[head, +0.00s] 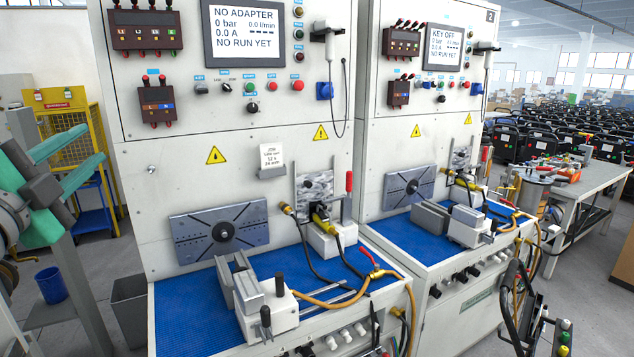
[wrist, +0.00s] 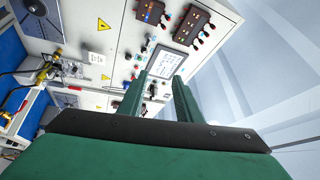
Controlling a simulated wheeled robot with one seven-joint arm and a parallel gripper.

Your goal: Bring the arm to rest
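My gripper (head: 88,146) is at the left edge of the head view, raised in front of the yellow cage and left of the first test bench. Its two green fingers are apart with nothing between them. In the wrist view my gripper (wrist: 158,77) also shows both fingers spread, with a bench screen seen far behind the gap. The gripper touches nothing that I can see.
The left test bench (head: 140,200) has a blue mat (head: 190,305) carrying a vise (head: 255,300). A second bench (head: 375,150) stands to its right. A yellow cage (head: 85,120), grey bin (head: 130,310) and blue bucket (head: 51,285) are at left.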

